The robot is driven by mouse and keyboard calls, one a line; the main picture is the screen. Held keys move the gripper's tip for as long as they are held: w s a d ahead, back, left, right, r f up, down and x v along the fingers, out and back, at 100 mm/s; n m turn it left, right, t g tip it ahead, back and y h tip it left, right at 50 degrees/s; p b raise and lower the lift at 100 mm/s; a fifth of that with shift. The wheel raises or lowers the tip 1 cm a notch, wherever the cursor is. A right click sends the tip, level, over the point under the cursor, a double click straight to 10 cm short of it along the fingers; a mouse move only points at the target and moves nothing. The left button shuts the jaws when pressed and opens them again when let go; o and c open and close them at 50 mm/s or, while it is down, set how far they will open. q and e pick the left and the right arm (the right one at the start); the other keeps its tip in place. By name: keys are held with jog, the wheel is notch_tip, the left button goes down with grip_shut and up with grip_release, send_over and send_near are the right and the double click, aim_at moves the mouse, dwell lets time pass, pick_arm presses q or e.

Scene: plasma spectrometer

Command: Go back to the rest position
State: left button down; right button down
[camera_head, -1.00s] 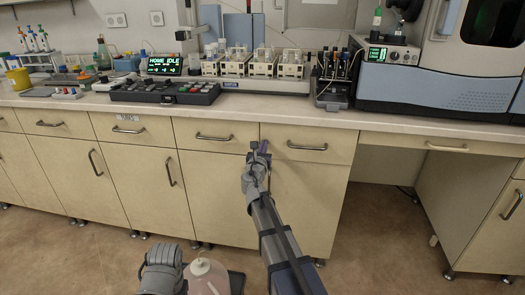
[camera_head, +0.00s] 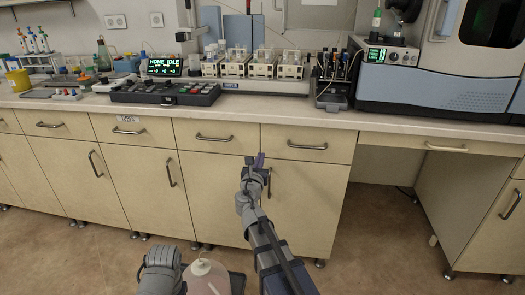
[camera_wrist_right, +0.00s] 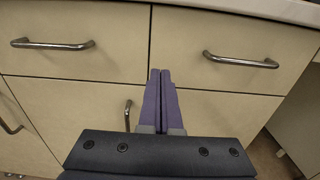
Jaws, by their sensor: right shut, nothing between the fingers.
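My right gripper (camera_head: 256,161) is in front of the cabinet fronts, below the counter edge, in the head view. In the right wrist view its two purple fingers (camera_wrist_right: 160,76) are together with nothing between them. They point toward the gap between two drawers. My left arm shows only as a grey link at the bottom of the head view; its gripper is out of the frame.
The counter (camera_head: 300,112) carries a keypad console (camera_head: 165,92), a lit display (camera_head: 164,66), an autosampler with racks (camera_head: 250,66) and a large spectrometer (camera_head: 440,85). Drawer handles (camera_head: 307,146) stick out near my right gripper.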

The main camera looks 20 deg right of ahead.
jog(key=v, duration=0.5)
jog(key=shift+d, duration=0.1)
jog(key=s+a+f+m+g+y, duration=0.1)
jog(key=s+a+f+m+g, duration=0.3)
jog(key=f+m, duration=0.35)
jog(key=s+a+f+m+g+y, duration=0.1)
jog(key=s+a+f+m+g, duration=0.25)
jog(key=s+f+m, duration=0.4)
jog(key=s+a+f+m+g+y, duration=0.3)
jog(key=s+a+m+g, duration=0.15)
jog(key=s+a, duration=0.25)
jog(key=s+a+f+m+g+y, duration=0.3)
jog(key=s+a+f+m+g, duration=0.1)
jog(key=s+a+m, duration=0.3)
notch_tip(320, 180, up, 34)
jog(key=p, duration=3.3)
jog(key=shift+a+n+t+p, duration=0.25)
jog(key=shift+n+t+p, duration=0.05)
jog(key=shift+n+p, duration=0.05)
jog(key=shift+d, duration=0.15)
